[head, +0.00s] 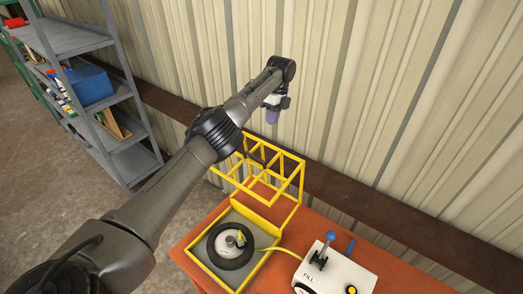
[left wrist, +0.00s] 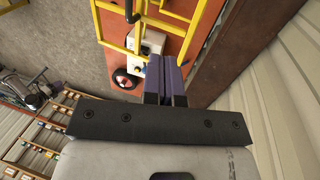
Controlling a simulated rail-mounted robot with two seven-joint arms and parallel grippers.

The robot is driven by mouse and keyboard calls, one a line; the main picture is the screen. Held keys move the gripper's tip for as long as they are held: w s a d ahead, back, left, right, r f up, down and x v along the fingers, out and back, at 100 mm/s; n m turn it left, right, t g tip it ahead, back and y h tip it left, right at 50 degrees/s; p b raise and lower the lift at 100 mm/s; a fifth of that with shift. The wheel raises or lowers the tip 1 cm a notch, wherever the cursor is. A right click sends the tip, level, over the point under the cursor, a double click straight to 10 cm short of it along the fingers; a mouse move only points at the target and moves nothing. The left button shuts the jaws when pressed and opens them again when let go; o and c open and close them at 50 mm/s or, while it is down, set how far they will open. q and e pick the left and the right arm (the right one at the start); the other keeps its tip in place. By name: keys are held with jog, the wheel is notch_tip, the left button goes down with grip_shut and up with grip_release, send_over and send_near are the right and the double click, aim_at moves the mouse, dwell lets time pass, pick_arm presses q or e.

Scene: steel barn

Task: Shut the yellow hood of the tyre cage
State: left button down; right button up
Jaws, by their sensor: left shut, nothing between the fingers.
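The yellow hood (head: 300,172) of the tyre cage stands open, raised at the back of the cage's shallow yellow-rimmed base (head: 213,275). A black tyre with a pale hub (head: 231,246) lies in the base. My left gripper (head: 272,117) is above and behind the hood, near the wall, pointing down, shut and empty. My left arm crosses in front of part of the hood. In the left wrist view the shut purple fingers (left wrist: 166,62) show beside the yellow bars (left wrist: 113,10), with no clear contact. My right gripper is not in view.
The cage sits on an orange bench (head: 190,252). A white box marked FILL (head: 340,274) with a blue-knobbed lever stands right of it, and a yellow hose runs between them. A corrugated wall and brown rail (head: 385,208) close off the back. Grey shelves (head: 137,162) stand left.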

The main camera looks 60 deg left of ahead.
pick_arm(q)
jog(key=p, duration=0.3)
send_over(267, 156)
notch_tip(267, 156, down, 9)
jog(key=shift+a+f, duration=0.1)
jog(key=shift+a, duration=0.05)
jog(key=shift+s+d+f+p, duration=0.2)
jog(key=shift+s+p, duration=0.05)
jog(key=shift+s, duration=0.25)
jog(key=shift+s+d+f+p, duration=0.15)
jog(key=shift+s+p, duration=0.15)
jog(key=shift+s, duration=0.15)
jog(key=shift+s+d+f+p, duration=0.2)
jog(key=shift+s+p, duration=0.05)
jog(key=shift+s, duration=0.35)
jog(key=shift+d, duration=0.1)
